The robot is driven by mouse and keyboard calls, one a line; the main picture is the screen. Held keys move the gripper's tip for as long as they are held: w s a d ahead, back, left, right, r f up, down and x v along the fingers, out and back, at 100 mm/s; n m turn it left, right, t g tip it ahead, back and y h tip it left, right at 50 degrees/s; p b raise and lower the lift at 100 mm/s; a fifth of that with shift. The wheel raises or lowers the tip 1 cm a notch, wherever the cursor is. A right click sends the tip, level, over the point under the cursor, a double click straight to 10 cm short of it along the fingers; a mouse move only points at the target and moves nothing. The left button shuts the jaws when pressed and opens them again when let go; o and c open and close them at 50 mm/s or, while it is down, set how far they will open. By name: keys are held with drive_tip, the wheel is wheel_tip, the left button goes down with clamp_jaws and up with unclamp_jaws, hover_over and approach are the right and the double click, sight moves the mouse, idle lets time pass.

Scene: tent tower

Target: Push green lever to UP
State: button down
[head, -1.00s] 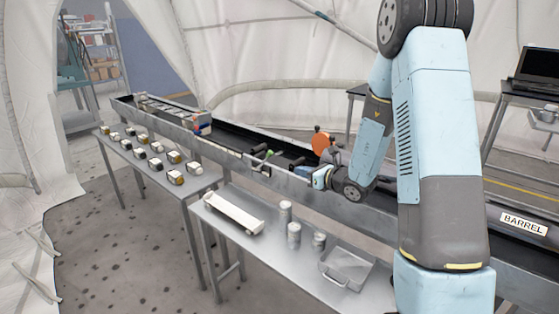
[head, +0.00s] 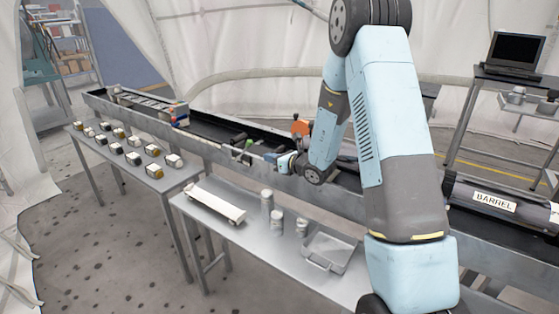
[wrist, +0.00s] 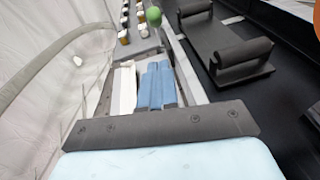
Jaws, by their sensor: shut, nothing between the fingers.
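The green lever shows as a green knob (head: 249,144) on the long dark trough's near side in the head view. In the wrist view the green knob (wrist: 153,16) is at the top, beyond my fingertips. My gripper (head: 271,157) is just to the right of the lever, low along the trough's near rim, with a gap between them. In the wrist view my blue fingers (wrist: 157,84) lie together, shut and empty, pointing toward the knob. The lever's base and any UP marking cannot be made out.
Black handle-like blocks (wrist: 240,58) stand in the trough beside my gripper. An orange disc (head: 300,128) rises behind it. A front table holds a white tray (head: 214,203), canisters (head: 267,200) and a metal box (head: 329,248). A barrel (head: 492,200) lies at right.

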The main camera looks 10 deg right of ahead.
approach(245, 150)
drive_tip(key=w, duration=0.1)
drive_tip(key=shift+w+a+r, duration=0.55)
drive_tip(key=shift+w+a, duration=0.2)
drive_tip(key=shift+w, duration=0.1)
